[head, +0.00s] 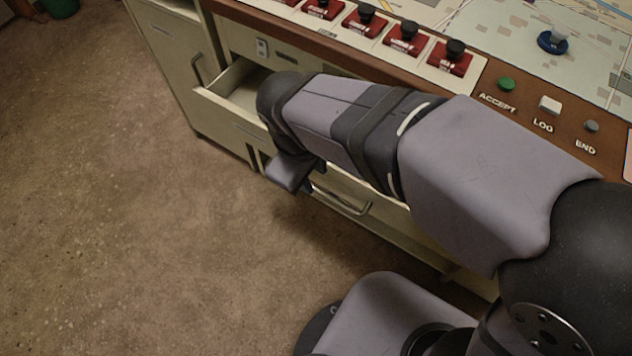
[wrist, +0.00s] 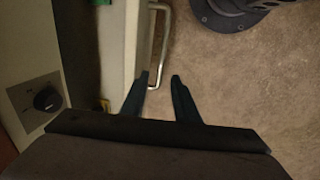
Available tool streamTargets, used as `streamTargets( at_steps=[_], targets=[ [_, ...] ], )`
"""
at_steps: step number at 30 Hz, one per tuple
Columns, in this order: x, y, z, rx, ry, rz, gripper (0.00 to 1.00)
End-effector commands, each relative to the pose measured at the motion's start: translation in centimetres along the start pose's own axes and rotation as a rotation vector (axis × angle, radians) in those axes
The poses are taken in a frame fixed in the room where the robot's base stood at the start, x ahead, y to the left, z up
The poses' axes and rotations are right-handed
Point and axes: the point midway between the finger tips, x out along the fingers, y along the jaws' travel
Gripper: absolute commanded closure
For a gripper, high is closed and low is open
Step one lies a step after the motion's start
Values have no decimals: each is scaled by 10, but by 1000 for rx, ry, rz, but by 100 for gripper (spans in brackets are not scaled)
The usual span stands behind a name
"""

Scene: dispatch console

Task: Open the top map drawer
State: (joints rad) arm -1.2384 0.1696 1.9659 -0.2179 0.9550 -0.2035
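The top map drawer (head: 222,112) is pulled part way out of the console, and its dark inside shows. In the wrist view its pale front (wrist: 117,45) runs up and down, with the metal handle (wrist: 164,40) on its right side. My gripper (wrist: 161,77) is open, with the lower end of the handle between or just beyond its fingertips; I cannot tell whether they touch it.
A cabinet door with a handle (head: 198,68) stands to the left. Red switches (head: 364,22) and an ACCEPT button (head: 506,84) are on the console top. The floor (head: 120,200) in front is clear.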

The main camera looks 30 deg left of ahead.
Motion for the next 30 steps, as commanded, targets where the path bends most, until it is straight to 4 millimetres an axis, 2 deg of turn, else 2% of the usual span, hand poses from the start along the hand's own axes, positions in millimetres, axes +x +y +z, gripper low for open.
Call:
streamTargets(
  at_steps=[6, 12, 17, 25, 26, 29, 30],
  targets=[
    [31, 0, 1, 1, -4, -1, 72],
    [52, 0, 1, 1, -3, -1, 72],
    [60, 0, 1, 1, -2, 0, 72],
    [61, 0, 1, 1, -2, 0, 72],
    [61, 0, 1, 1, -2, 0, 74],
    [60, 0, 1, 0, -2, 0, 98],
    [60, 0, 1, 0, -2, 0, 100]
  ],
)
